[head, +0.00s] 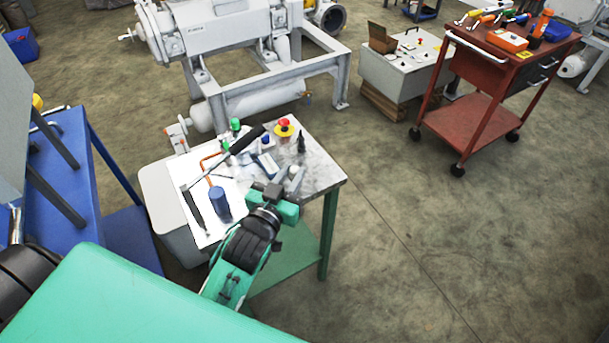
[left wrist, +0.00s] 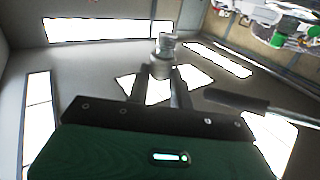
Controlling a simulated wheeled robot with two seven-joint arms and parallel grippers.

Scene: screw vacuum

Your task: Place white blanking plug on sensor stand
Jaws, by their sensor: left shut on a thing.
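My left gripper (head: 277,190) is over the near edge of the small worktable (head: 325,172). In the left wrist view its two fingers (left wrist: 161,88) are shut on a pale grey-white stepped cylinder, the blanking plug (left wrist: 163,50), which sticks out past the fingertips. I cannot say for sure which item on the table is the sensor stand. My right gripper is not in view.
A blue bench (head: 75,190) is left, a red cart (head: 490,100) right.

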